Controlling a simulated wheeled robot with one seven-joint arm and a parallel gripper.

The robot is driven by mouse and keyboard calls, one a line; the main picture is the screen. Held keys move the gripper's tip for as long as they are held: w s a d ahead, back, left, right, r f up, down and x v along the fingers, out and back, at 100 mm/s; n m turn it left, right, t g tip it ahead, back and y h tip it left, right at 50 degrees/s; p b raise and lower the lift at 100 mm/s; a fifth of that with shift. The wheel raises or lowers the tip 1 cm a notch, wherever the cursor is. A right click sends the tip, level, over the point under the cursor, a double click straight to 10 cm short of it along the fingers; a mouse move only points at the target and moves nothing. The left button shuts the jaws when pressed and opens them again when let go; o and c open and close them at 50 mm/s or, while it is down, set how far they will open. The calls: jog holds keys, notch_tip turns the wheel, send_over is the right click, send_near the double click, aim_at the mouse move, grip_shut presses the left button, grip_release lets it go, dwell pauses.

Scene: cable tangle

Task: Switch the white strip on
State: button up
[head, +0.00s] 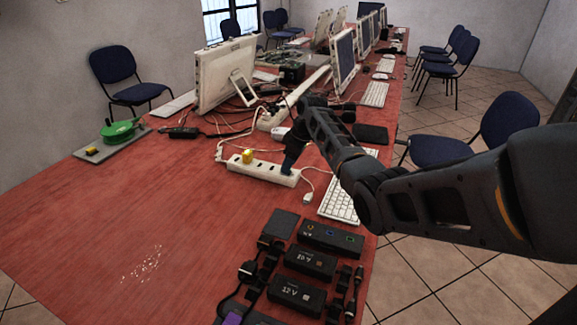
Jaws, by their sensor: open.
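The white strip (262,172) lies on the red table near the middle of the head view, running from left to lower right. A yellow plug (248,156) sits on it towards its left end. A row of sockets shows along its top. My gripper (288,168) is open and points down at the right end of the strip. It covers part of that end, so any switch there is hidden. I cannot tell whether the fingertips touch the strip.
A white keyboard (341,204) lies right of the strip, and black power bricks (310,262) lie in front. Tangled cables and a monitor (220,75) stand behind. A green reel (119,131) sits at the left. The table's left front is clear.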

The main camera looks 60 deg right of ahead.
jog(key=v, duration=0.6)
dwell(0.4)
jog(key=shift+s, duration=0.1)
